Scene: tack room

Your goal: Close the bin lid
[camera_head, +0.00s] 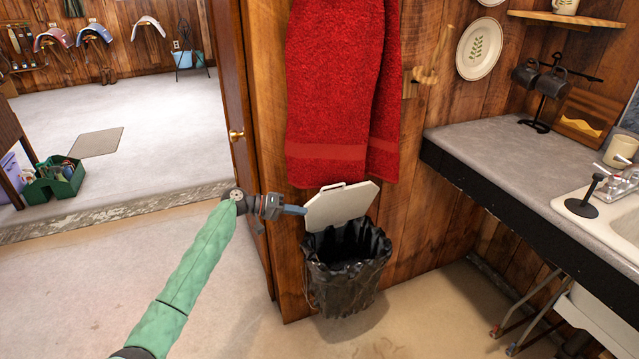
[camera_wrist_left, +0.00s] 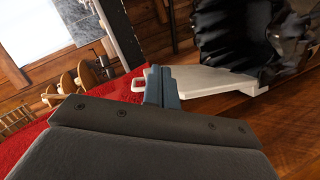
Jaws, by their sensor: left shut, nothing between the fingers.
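The bin (camera_head: 345,280) stands on the floor against the wooden wall, lined with a black bag. Its pale lid (camera_head: 342,205) is raised, tilted up at the back over the open mouth. My left gripper (camera_head: 303,210) is shut and empty, with its fingertips at the lid's left edge. In the left wrist view the shut fingers (camera_wrist_left: 162,87) overlap the near end of the lid (camera_wrist_left: 215,80), close to its small handle loop. I cannot tell whether they touch it. The black bag (camera_wrist_left: 240,35) shows beyond. My right gripper is in neither view.
A red towel (camera_head: 340,90) hangs on the wall just above the lid. A grey counter (camera_head: 480,150) with a sink stands at the right. A door edge (camera_head: 240,130) is behind my left gripper. The floor left of the bin is clear.

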